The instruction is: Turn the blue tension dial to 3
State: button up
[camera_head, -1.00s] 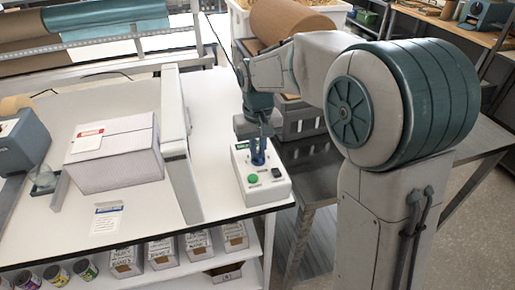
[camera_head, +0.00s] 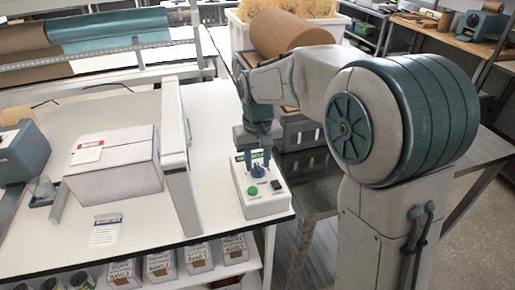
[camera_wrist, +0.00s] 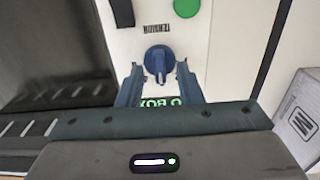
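The blue tension dial (camera_wrist: 160,61) sits on the white control box (camera_head: 262,208), with the word TENSION printed beside it in the wrist view. Its raised grip lies roughly up and down in that view. I cannot read any numbers around it. In the head view the dial (camera_head: 257,172) shows just below my gripper (camera_head: 256,160). In the wrist view my gripper (camera_wrist: 159,68) is open, one blue finger on each side of the dial. Gaps show between the fingertips and the dial, and I see no contact. I cannot tell the exact height of the fingertips.
A green button (camera_head: 252,191) and a black switch (camera_head: 277,185) are on the same box. A tall pale panel (camera_head: 180,165) stands to its left, with a white carton (camera_head: 117,165) beyond. A brown paper roll (camera_head: 292,36) is behind my arm. The table's front edge is close.

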aim_at(258, 165)
notch_tip(258, 165, up, 14)
jog(key=shift+f, duration=0.2)
dwell(0.4)
jog(key=s+d+f+m+t, duration=0.1)
jog(key=s+d+f, duration=0.5)
jog(key=s, duration=0.4)
jog(key=s+d+f+m+t, duration=0.2)
jog(key=s+d+f, duration=0.4)
jog(key=s+d, duration=0.2)
jog(key=shift+s+d+f, duration=0.15)
jog(key=shift+s+d, duration=0.15)
jog(key=shift+s, duration=0.7)
jog(key=shift+a, duration=0.1)
